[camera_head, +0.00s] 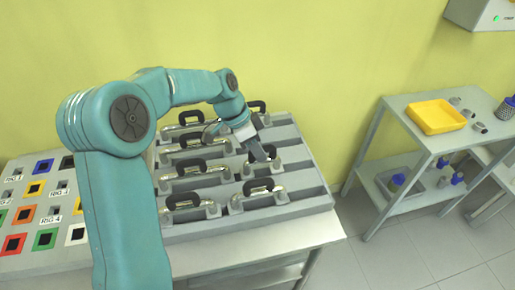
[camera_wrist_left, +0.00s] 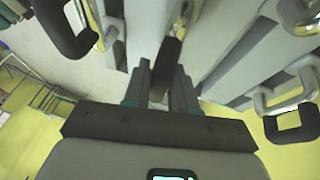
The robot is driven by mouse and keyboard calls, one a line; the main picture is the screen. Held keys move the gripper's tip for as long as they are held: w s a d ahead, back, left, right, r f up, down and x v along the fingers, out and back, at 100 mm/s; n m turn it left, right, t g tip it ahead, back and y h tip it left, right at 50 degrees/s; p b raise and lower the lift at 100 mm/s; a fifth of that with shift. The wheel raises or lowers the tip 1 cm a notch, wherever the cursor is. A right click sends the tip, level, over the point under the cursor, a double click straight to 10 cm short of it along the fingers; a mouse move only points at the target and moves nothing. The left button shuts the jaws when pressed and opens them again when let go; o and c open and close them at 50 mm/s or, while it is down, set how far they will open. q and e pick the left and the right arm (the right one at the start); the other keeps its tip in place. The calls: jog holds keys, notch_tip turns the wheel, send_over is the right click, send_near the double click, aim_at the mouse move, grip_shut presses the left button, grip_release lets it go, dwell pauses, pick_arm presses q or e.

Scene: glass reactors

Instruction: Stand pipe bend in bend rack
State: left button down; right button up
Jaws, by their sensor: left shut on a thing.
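A grey rack (camera_head: 302,180) stands on a bench, with rows of shiny pipe bends that each carry a black loop handle. My left gripper (camera_head: 261,154) reaches down over the right column of the rack, at a pipe bend (camera_head: 279,163) in its middle part. In the left wrist view my left gripper (camera_wrist_left: 163,78) is shut on a dark handle (camera_wrist_left: 171,52) between its fingers. The gripper hides part of this bend, and I cannot tell whether it is seated or lifted. My right gripper is not in view.
Neighbouring handled bends sit close by, in front (camera_head: 258,190) and to the left (camera_head: 190,166). A panel (camera_head: 45,255) with coloured squares lies at the left. A side table (camera_head: 408,128) at the right holds a yellow tray (camera_head: 436,117) and small fittings. Floor between is clear.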

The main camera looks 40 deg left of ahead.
pick_arm(q)
jog(key=shift+f+b, duration=0.25)
jog(key=shift+b, duration=0.05)
dwell(0.5)
jog(key=c, duration=0.8)
grip_release()
jog(key=shift+r, duration=0.15)
jog(key=shift+r+p, duration=3.05)
jog(key=shift+r, duration=1.35)
